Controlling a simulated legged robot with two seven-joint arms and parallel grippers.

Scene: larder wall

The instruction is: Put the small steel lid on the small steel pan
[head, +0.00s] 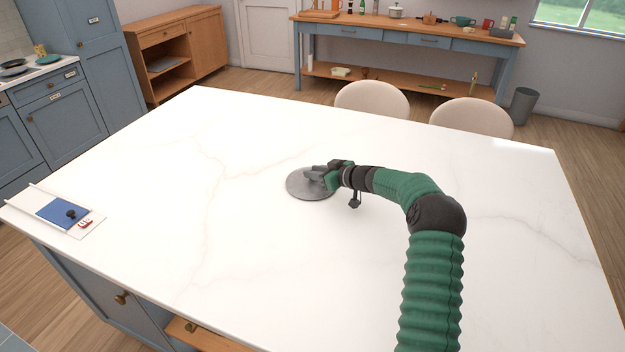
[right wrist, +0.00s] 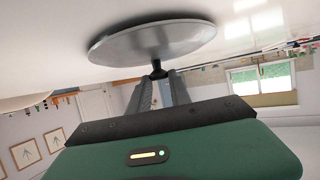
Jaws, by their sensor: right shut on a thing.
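The small steel lid (head: 300,188) is a round grey disc over the white island top, near its middle. My right gripper (head: 316,174) is shut on the lid's dark knob. In the right wrist view, which looks upside down, the lid (right wrist: 150,42) shows its knob between the two fingers (right wrist: 158,78). The lid lies about level, close to the worktop; I cannot tell whether it touches. I make out no small steel pan on the island. My left gripper is not in view.
The white island top (head: 230,240) is mostly bare. A tray (head: 92,219) with a blue mat and small items lies at its left edge. Two pale chairs (head: 372,98) stand behind it. A blue bench (head: 408,36) with pots and bottles stands at the back. Dark pans (head: 14,64) sit far left.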

